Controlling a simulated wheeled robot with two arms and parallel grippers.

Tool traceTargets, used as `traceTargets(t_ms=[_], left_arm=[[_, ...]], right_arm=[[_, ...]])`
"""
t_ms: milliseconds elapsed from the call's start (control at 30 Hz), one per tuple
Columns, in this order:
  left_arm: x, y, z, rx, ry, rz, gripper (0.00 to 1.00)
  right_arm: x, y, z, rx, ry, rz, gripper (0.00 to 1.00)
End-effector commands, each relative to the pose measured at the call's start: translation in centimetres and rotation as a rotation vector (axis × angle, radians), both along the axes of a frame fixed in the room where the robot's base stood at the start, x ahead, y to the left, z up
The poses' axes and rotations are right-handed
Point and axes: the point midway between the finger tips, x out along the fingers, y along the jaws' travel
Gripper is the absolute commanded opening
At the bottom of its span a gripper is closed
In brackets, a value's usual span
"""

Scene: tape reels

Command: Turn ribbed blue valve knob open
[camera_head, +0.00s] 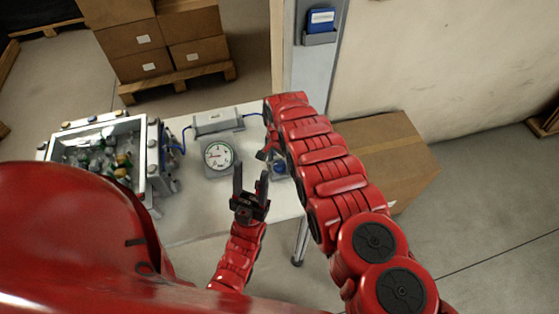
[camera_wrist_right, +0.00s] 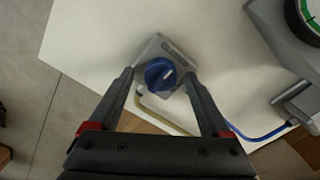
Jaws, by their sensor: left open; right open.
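The blue valve knob (camera_wrist_right: 160,74), with a pale mark on its face, sits on a small grey block (camera_wrist_right: 165,48) on the white table. In the head view the knob (camera_head: 280,168) is partly hidden, just right of my left gripper. My right gripper (camera_wrist_right: 159,77) is open; in its wrist view the knob appears between the fingertips, and I cannot tell whether they touch it. In the head view the right arm's links mostly hide that gripper. My left gripper (camera_head: 251,182) is open and empty, fingers pointing away over the table, near the gauge.
A round gauge (camera_head: 218,155) and a grey box (camera_head: 214,122) with blue tubing stand on the white table (camera_head: 188,222). A grey bin (camera_head: 146,143) of mixed small items is at left. A cardboard box (camera_head: 392,150) is right of the table; stacked cartons (camera_head: 135,38) stand behind.

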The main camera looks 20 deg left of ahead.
Motion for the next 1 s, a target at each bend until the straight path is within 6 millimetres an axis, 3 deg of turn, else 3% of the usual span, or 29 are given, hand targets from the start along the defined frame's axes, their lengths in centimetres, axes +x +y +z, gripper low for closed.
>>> traceTargets(t_ms=[267, 700, 1000], left_arm=[[0.0, 0.0, 0.0, 0.0, 0.0, 0.0, 0.5], [0.01, 0.0, 0.0, 0.0, 0.0, 0.0, 0.5], [0.01, 0.0, -0.26, 0.0, 0.0, 0.0, 0.5]], right_arm=[[0.04, 0.02, -0.02, 0.001, -0.001, 0.0, 0.8], [0.06, 0.03, 0.01, 0.001, -0.002, 0.0, 0.01], [0.08, 0.07, 0.0, 0.002, -0.003, -0.029, 0.0]])
